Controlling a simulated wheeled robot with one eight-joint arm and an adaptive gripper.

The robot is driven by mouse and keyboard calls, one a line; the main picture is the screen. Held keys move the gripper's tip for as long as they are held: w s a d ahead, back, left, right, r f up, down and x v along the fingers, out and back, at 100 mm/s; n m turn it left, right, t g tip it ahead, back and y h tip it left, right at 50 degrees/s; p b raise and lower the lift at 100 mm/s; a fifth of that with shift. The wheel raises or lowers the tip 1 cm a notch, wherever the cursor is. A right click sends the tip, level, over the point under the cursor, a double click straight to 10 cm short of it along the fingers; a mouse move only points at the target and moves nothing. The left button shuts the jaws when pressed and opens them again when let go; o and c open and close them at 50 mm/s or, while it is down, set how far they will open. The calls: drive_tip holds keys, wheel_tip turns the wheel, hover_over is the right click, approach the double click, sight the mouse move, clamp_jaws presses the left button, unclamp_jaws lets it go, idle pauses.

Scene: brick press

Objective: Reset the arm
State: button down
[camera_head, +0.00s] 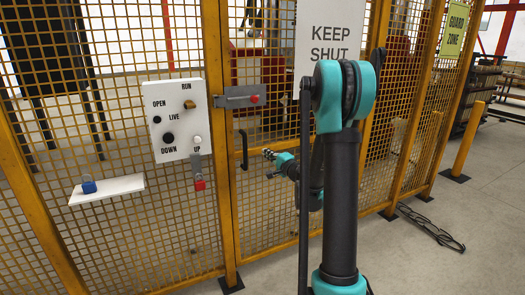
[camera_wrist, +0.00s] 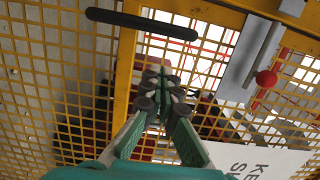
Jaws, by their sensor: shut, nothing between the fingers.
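My gripper (camera_head: 268,156) is in front of the yellow mesh gate, right of the black door handle (camera_head: 243,150) in the head view. Its fingers are shut and empty; they also show in the wrist view (camera_wrist: 164,88), with tips together. My arm stands bent in front of the gate and hides part of it. In the wrist view the black handle (camera_wrist: 140,24) lies beyond the fingertips, apart from them.
A white control box (camera_head: 180,120) hangs on the fence. A grey latch (camera_head: 235,101) with a red knob crosses the gate post. A red padlock (camera_head: 199,185) hangs below the box. A blue padlock (camera_head: 89,187) sits on a white shelf (camera_head: 122,188).

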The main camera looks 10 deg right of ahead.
drive_tip(key=s+a+f+n+g, duration=0.2)
drive_tip(key=s+n+g, duration=0.1)
drive_tip(key=s, duration=0.4)
drive_tip(key=s+a+f+n+g+h, duration=0.1)
drive_tip(key=s+a+f+n+g, duration=0.15)
drive_tip(key=s, duration=0.45)
drive_tip(key=s+a+f+n+g, duration=0.2)
drive_tip(key=s+f+n, duration=0.15)
drive_tip(key=s, duration=0.35)
drive_tip(key=s+d+f+n+g+h, duration=0.2)
drive_tip(key=s+d+f+h, duration=0.1)
drive_tip(key=s, duration=0.6)
drive_tip(key=s+d+f+n+g+h, duration=0.2)
drive_tip(key=s+d, duration=0.4)
drive_tip(key=s, duration=0.3)
wheel_tip(320, 180, down, 3)
drive_tip(key=shift+s+d+r+g+h, duration=0.1)
drive_tip(key=shift+s+d+g+h, duration=0.3)
drive_tip(key=shift+h, duration=0.4)
